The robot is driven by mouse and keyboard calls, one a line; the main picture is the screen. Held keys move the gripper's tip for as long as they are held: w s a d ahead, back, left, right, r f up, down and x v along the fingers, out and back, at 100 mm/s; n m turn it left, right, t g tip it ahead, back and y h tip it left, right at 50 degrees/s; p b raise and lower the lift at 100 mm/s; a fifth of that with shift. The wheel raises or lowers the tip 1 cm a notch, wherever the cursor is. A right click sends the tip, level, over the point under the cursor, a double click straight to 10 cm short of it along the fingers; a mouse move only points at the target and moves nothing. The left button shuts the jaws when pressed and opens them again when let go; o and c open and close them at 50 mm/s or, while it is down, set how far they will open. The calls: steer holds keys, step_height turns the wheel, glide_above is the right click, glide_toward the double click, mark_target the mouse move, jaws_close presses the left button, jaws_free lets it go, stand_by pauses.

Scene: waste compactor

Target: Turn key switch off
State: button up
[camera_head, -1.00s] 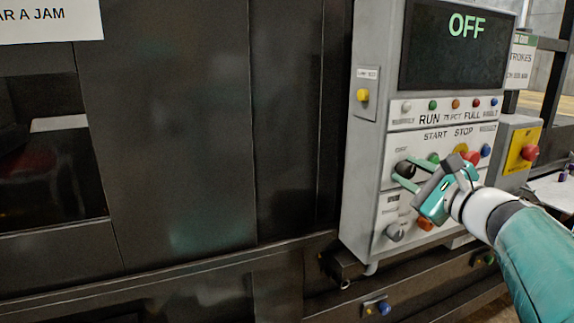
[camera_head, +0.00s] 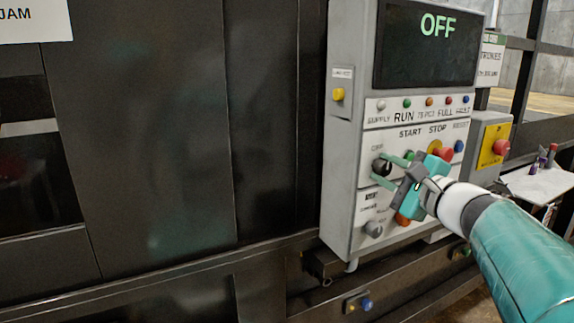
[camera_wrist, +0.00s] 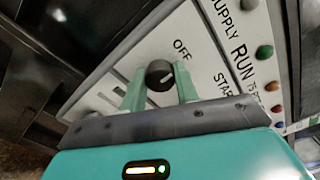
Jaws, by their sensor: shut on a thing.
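The key switch (camera_head: 381,167) is a round black knob on the white control panel, left of the green start button. The panel's dark screen (camera_head: 428,45) reads OFF in green letters. My gripper partly covers the start and stop buttons in the head view.
A grey knob (camera_head: 373,230) is below. A yellow box with a red button (camera_head: 500,147) stands right of the panel. Dark machine panels (camera_head: 150,140) fill the left.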

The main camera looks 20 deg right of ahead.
steer(key=o, duration=1)
steer(key=shift+c, duration=0.2)
steer(key=s, duration=1.3)
steer(key=shift+s+f, duration=0.15)
steer(key=shift+s, duration=0.25)
steer(key=shift+d, duration=0.1)
steer(key=w+a+f+n+g+y, duration=0.5)
steer(key=a+f+n, duration=0.4)
steer(key=a, duration=0.5)
steer(key=s+a+f+n+g+h, duration=0.2)
steer(key=a+f+n+g+h, duration=0.3)
steer(key=a+f+n, duration=0.8)
steer(key=n+g, duration=0.1)
steer(key=g, duration=0.1)
steer(key=shift+a+f+g, duration=0.15)
steer(key=shift+f+g, duration=0.15)
steer(key=shift+f, duration=0.05)
